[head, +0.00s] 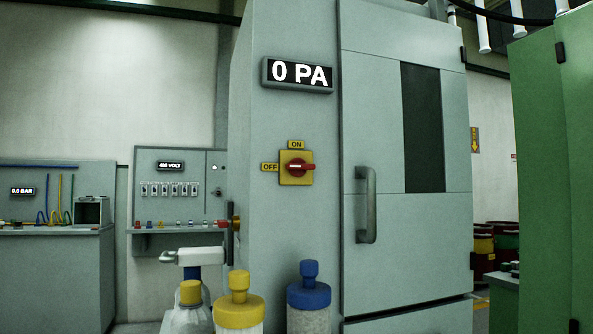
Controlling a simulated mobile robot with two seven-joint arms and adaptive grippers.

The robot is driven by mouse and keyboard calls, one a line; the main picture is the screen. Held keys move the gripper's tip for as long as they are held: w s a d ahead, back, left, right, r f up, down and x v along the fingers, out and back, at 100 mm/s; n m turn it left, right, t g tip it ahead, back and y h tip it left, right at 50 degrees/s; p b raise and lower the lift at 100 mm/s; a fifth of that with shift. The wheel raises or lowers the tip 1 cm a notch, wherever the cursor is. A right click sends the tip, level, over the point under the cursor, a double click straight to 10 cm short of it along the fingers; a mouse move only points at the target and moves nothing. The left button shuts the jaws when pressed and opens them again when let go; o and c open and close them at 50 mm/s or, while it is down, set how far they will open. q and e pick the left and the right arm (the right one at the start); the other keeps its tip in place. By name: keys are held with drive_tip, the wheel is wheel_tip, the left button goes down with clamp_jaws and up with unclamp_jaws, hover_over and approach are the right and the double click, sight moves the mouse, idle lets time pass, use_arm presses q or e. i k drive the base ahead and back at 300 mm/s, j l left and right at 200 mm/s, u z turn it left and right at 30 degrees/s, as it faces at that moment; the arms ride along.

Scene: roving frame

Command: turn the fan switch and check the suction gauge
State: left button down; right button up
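The fan switch (297,167) is a red rotary handle on a yellow plate, on the narrow face of a tall grey cabinet (262,215) in the head view. Its handle lies horizontal, in line with the OFF label (270,167) at its left. The ON label (296,144) is above the plate. The suction gauge (298,75) is a dark display higher on the same face and reads 0 PA. Neither of my grippers shows in the head view, and nothing touches the switch.
The cabinet door has a long handle (367,205). Yellow-topped (239,305) and blue-topped (309,300) containers stand low in front. A pale grey fixture (195,257) is beside them. Benches with 0.0 BAR (22,191) and 400 VOLT (170,166) displays are at left. A green cabinet (545,180) is at right.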

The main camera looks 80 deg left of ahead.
sight(298, 167)
drive_tip(key=u, duration=2.3)
drive_tip(key=l+u, duration=0.25)
drive_tip(key=l, duration=0.3)
drive_tip(key=l+u, duration=0.3)
drive_tip(key=l, duration=0.2)
drive_tip(key=k+l+u, duration=0.25)
drive_tip(key=l, duration=0.25)
drive_tip(key=i, duration=0.1)
